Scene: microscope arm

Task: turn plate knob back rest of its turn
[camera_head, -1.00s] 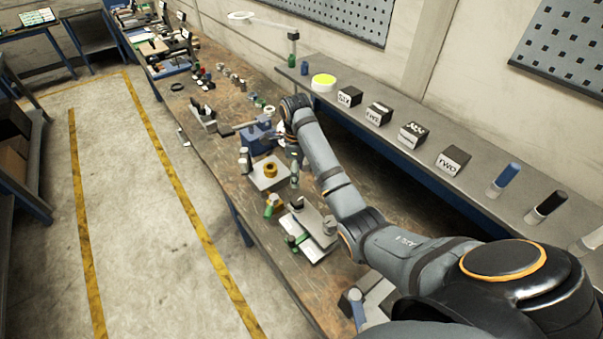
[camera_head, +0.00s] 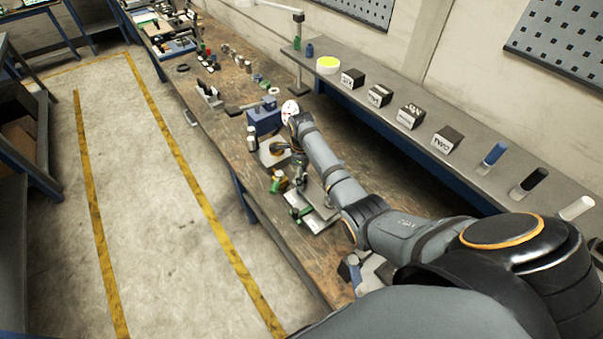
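A pale plate block (camera_head: 268,158) stands on the bench, in front of a blue box. My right arm comes in from the right, and its dark gripper (camera_head: 281,149) is at the top of this block. The gripper covers the place where a brass-coloured round knob showed earlier, so the knob is hidden or nearly so. I cannot tell whether the fingers touch it or how far they are closed. My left gripper is not in view.
The blue box (camera_head: 264,119) stands just behind the block. A grey fixture with green parts (camera_head: 314,212) and a small yellow-topped part (camera_head: 277,181) stand nearer. Labelled black blocks (camera_head: 411,115) line the back shelf. The aisle floor (camera_head: 150,230) is clear.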

